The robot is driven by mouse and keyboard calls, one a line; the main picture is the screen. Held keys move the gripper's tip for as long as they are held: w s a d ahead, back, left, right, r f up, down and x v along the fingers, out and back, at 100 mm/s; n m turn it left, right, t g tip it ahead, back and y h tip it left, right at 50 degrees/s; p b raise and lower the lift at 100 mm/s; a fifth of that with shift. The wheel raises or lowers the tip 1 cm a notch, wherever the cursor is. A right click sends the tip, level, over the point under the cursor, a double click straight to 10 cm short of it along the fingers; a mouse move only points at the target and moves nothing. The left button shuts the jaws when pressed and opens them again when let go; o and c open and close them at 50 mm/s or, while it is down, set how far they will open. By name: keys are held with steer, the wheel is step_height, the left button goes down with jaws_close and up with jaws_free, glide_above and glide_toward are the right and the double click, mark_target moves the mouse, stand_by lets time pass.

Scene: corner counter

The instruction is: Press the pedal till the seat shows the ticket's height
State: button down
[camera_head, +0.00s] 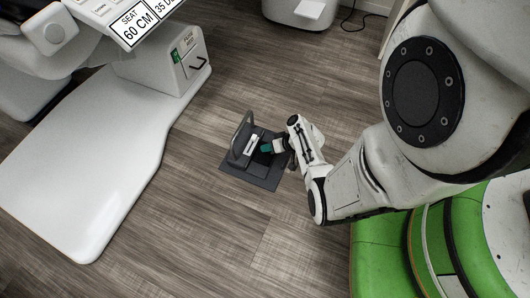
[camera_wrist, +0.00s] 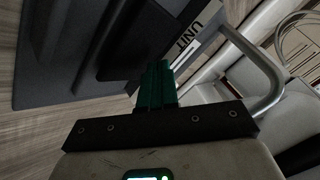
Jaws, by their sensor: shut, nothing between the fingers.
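The foot pedal unit is a dark plate (camera_head: 262,177) on the floor with a curved grey bar (camera_head: 238,132) over it. A pale label strip (camera_head: 251,145) lies beside my gripper; in the wrist view its label (camera_wrist: 190,40) reads "UNIT". My gripper (camera_head: 267,148) is low over the unit with its green fingers (camera_wrist: 156,84) shut together and empty. Whether the fingertips touch the pedal I cannot tell. The seat display (camera_head: 134,26) reads "SEAT 60 CM". I cannot make out a ticket with a readable height.
A white chair base (camera_head: 85,165) spreads over the left, with a white column (camera_head: 150,60) rising from it. A second panel (camera_head: 165,7) showing "35" is cut off by the top edge. A white base (camera_head: 300,10) and a black cable (camera_head: 350,22) are at the back. Bare wood floor surrounds the pedal.

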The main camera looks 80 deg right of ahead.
steer(key=shift+f, duration=0.15)
steer(key=shift+f, duration=0.3)
steer(key=shift+f, duration=0.4)
stand_by(0.9)
steer(key=shift+r, duration=0.15)
steer(key=shift+r+p, duration=0.7)
